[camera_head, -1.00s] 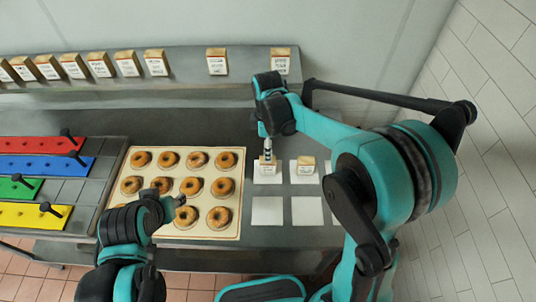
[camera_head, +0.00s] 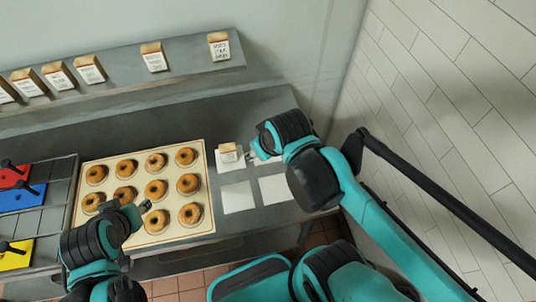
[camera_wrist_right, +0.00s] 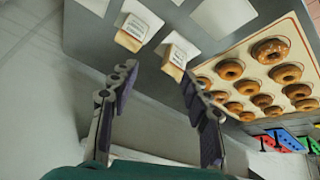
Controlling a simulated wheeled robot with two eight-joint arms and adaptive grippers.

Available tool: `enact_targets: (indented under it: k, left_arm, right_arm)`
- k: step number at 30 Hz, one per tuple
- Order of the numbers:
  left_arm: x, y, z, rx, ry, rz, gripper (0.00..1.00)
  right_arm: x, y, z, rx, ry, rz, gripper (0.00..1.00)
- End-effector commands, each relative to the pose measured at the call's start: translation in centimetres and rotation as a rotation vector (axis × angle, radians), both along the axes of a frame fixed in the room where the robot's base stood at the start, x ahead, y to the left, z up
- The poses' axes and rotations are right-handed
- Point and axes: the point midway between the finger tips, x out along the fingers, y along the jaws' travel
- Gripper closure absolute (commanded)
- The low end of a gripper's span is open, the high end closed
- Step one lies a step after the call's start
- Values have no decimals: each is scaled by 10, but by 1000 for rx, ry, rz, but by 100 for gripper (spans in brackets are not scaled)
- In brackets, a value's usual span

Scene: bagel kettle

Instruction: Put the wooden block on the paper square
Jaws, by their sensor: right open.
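One wooden block (camera_head: 229,153) with a printed white label stands on a paper square right of the bagel tray; it also shows in the right wrist view (camera_wrist_right: 174,60). A second labelled block (camera_wrist_right: 131,38) stands on the neighbouring paper square (camera_wrist_right: 148,15); in the head view my right gripper and arm hide it. Two bare paper squares (camera_head: 238,197) and (camera_head: 274,189) lie in the nearer row. My right gripper (camera_wrist_right: 155,82) is open and empty, apart from both blocks. My left gripper (camera_head: 145,207) hangs over the tray's near left part; its jaws are too small to judge.
A tray (camera_head: 205,229) of bagels lies left of the paper squares. More labelled blocks (camera_head: 153,57) stand on the raised back shelf (camera_head: 190,70). Coloured strips (camera_head: 22,198) with black handles lie at far left. A tiled wall (camera_head: 440,80) bounds the right.

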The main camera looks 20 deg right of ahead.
Motion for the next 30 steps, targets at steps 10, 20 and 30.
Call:
enact_targets:
  k: [10, 20, 30]
  left_arm:
    - [0, 0, 0, 0, 0, 0, 60]
    - [0, 0, -3, 0, 0, 0, 60]
    - [0, 0, -52, 0, 0, 0, 60]
  right_arm:
    - [-26, -9, -10, 119, -108, -211, 53]
    - [-26, -9, -13, 121, -109, -214, 53]
    - [-26, -9, -62, 120, -108, -212, 53]
